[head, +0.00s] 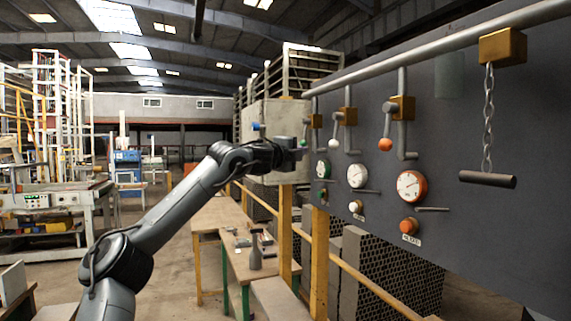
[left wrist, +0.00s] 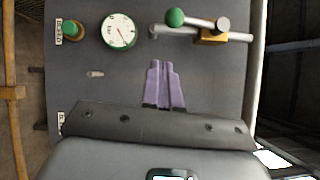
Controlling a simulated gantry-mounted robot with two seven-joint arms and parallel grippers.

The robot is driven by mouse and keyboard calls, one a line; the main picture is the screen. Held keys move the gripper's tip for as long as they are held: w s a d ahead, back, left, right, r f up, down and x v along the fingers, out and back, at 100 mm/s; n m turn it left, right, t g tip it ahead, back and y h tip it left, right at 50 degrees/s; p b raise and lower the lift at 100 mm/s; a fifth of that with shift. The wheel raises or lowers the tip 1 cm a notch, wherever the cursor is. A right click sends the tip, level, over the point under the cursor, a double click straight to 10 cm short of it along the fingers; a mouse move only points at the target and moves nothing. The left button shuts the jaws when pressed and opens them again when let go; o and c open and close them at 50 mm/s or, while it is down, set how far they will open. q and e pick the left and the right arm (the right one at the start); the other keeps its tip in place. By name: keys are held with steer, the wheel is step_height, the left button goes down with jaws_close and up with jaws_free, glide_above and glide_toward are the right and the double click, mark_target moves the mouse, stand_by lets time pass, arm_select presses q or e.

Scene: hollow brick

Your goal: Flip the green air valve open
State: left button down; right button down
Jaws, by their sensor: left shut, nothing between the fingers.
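The green air valve has a brass block (head: 317,120) on the far end of the grey panel. In the left wrist view its round green knob (left wrist: 175,17) sits at the end of a short grey lever beside the brass block (left wrist: 211,38). The lever hangs down towards the gauge. My left gripper (head: 302,148) is in front of the panel near this valve, partly hiding it in the head view. In the left wrist view its purple fingers (left wrist: 165,82) are shut and empty, with a gap below the knob in the picture. My right gripper is not in view.
A white-knobbed valve (head: 335,145) and an orange-knobbed valve (head: 385,144) stand nearer on the panel. Gauges and push buttons are below them. A chain with a dark bar handle (head: 487,179) hangs at the right. A yellow railing (head: 319,262) runs below the panel.

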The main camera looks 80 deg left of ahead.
arm_select(q)
steer(key=b+v, duration=0.2)
steer(key=v, duration=0.5)
steer(key=shift+s+d+b, duration=0.15)
steer(key=shift+s+b, duration=0.1)
steer(key=shift+b, duration=0.15)
